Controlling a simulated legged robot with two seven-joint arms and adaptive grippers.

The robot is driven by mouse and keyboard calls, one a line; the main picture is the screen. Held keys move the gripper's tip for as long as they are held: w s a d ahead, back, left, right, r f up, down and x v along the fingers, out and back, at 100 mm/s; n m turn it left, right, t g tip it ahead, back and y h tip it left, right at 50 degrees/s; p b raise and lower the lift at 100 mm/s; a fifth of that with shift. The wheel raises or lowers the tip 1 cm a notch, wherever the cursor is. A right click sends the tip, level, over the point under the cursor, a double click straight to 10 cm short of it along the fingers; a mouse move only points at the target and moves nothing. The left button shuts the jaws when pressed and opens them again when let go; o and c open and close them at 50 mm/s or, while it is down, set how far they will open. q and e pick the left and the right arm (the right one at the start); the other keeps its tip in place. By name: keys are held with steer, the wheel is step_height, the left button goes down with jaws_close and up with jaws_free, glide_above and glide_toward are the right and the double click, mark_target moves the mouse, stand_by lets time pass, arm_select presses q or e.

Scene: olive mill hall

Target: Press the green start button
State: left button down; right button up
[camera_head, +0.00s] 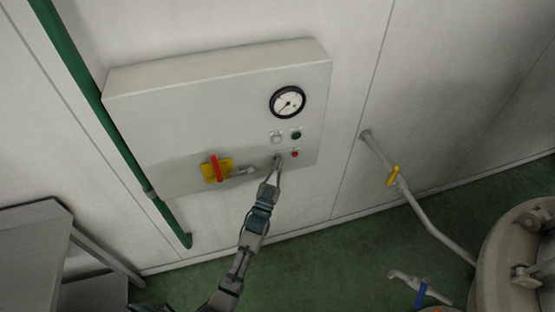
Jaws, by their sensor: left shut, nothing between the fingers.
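A pale grey control box (160,110) is fixed to the wall. Low on its right side are a white round fitting (277,137), a dark green round one (296,135) and a small red one (295,154). A small green button (277,155) sits left of the red one, partly hidden by my fingertips. My left gripper (278,164) reaches up from below, shut and empty, with its tips at this green button. I cannot tell whether they touch it. My right gripper is out of view.
A round gauge (288,102) sits above the buttons. A red-handled switch on a yellow plate (216,169) is to the left. A green pipe (85,85), a grey table (40,235), a pipe with a yellow-handled valve (394,175) and a large vessel (500,250) stand around.

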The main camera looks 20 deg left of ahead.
arm_select(q)
steer(key=shift+s+d, duration=0.1)
steer(key=shift+s+d+p, duration=0.35)
steer(key=shift+s+p, duration=0.05)
steer(key=shift+s, duration=0.2)
steer(key=s+d+p, duration=0.1)
steer(key=s, duration=0.1)
steer(key=s+d+p, duration=0.1)
steer(key=s, duration=0.1)
steer(key=shift+d, duration=0.4)
stand_by(0.7)
